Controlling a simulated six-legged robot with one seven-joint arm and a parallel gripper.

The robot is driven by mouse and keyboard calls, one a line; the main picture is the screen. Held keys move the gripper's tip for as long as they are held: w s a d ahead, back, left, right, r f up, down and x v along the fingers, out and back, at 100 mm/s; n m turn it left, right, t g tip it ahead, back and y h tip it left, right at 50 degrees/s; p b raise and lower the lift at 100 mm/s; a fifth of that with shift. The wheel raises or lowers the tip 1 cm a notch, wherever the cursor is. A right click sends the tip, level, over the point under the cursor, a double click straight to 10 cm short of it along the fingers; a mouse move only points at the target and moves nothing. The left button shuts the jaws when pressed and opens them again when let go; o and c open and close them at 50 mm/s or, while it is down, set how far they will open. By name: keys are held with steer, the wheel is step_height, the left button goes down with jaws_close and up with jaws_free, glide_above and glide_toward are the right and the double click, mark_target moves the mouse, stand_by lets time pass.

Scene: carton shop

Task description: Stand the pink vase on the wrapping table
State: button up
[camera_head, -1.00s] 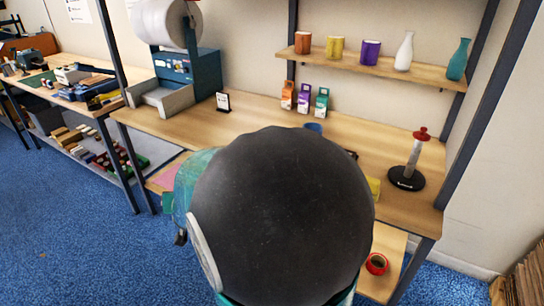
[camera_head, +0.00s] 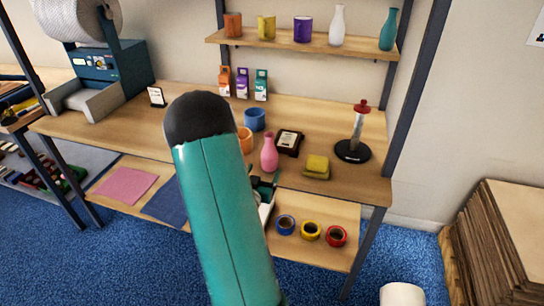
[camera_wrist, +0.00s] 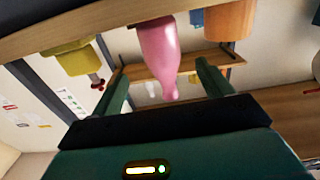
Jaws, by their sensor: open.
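The pink vase (camera_head: 269,153) stands upright on the wooden wrapping table (camera_head: 345,180), near its front edge. In the wrist view, which is upside down, the pink vase (camera_wrist: 160,50) hangs from the table edge at the top, neck pointing down. My gripper (camera_wrist: 161,70) is open, its two fingers apart on either side of the vase in that picture. I see no contact, and the gap in depth is unclear. In the head view my gripper is mostly hidden behind my teal arm.
An orange mug (camera_head: 245,140), blue mug (camera_head: 255,119), dark framed card (camera_head: 288,141) and yellow sponge-like block (camera_head: 316,167) stand near the vase. A black-based post (camera_head: 352,151) is at right. Tape rolls (camera_head: 310,231) lie on the lower shelf. A wall shelf (camera_head: 300,44) hangs above.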

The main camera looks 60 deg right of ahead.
mark_target(267, 162)
steer(key=d, duration=0.2)
steer(key=w+d, duration=0.1)
steer(key=d, duration=0.7)
steer(key=shift+w+d, duration=0.15)
steer(key=shift+w, duration=0.25)
steer(key=c, duration=1.3)
steer(key=shift+r, duration=0.65)
step_height(267, 162, up, 2)
steer(key=shift+r, duration=0.25)
steer(key=a+r, duration=0.1)
steer(key=s+a+r, duration=0.1)
steer(key=r, duration=0.1)
steer(key=a+r, duration=0.1)
steer(key=a, duration=0.1)
steer(key=shift+s+a+r, duration=0.1)
steer(key=shift+s+r, duration=0.3)
steer(key=s+a+r, duration=0.4)
steer(key=a, duration=0.4)
steer(key=shift+s+a+r, duration=0.15)
steer(key=shift+a+r, duration=0.05)
steer(key=shift+a, duration=0.05)
